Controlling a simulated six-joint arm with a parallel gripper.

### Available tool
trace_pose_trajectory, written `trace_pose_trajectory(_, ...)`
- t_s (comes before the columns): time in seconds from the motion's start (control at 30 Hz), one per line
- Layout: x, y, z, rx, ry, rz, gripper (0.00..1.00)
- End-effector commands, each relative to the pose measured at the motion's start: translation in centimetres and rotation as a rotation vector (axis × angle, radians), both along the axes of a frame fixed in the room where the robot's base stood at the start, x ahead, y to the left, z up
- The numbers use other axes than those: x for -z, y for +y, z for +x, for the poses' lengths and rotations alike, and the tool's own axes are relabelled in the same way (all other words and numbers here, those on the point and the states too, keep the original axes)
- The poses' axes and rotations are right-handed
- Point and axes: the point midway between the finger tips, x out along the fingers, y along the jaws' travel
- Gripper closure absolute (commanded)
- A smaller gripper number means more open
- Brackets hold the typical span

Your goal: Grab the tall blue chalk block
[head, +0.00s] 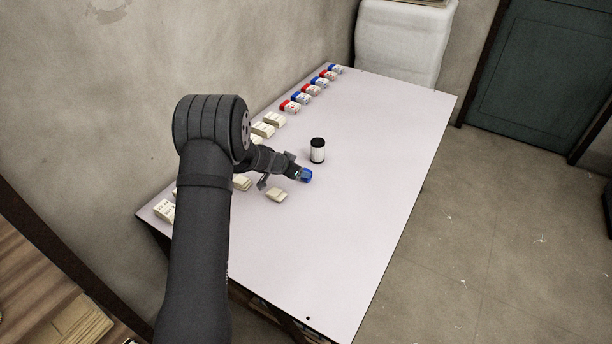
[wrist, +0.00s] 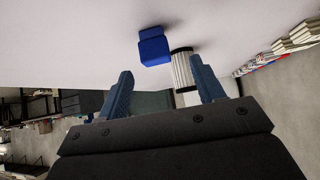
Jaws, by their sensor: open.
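The blue chalk block (head: 306,175) is on the white table, just past the end of my gripper (head: 294,172) in the head view. In the wrist view the blue block (wrist: 153,46) shows ahead of and between the two fingertips of my gripper (wrist: 161,65). It has a wider part and a narrower part behind it. My gripper is open and empty, with a gap between the fingers. I cannot tell how far the tips are from the block.
A white canister with a black lid (head: 317,152) stands close behind the block. A cream block (head: 276,195) lies nearer. Several cream blocks and red, blue and white blocks (head: 303,98) line the table's left edge. The table's right side (head: 380,170) is clear.

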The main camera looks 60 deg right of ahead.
Motion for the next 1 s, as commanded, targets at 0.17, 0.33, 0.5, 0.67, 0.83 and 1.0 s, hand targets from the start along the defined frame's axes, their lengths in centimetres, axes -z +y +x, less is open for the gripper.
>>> trace_pose_trajectory(0.17,1.0,-1.0,-0.1,0.000,0.000,0.000,0.38)
trace_pose_trajectory(0.33,2.1,-1.8,-0.6,0.001,0.002,0.001,0.38)
trace_pose_trajectory(0.5,4.0,-3.3,-1.2,0.000,0.000,0.000,0.38)
trace_pose_trajectory(0.67,4.9,-4.3,-1.3,-0.001,0.001,0.001,0.38)
trace_pose_trajectory(0.83,5.0,-4.4,-1.3,-0.001,-0.001,0.000,0.38)
trace_pose_trajectory(1.0,4.9,-4.4,-1.3,-0.001,0.001,0.001,0.52)
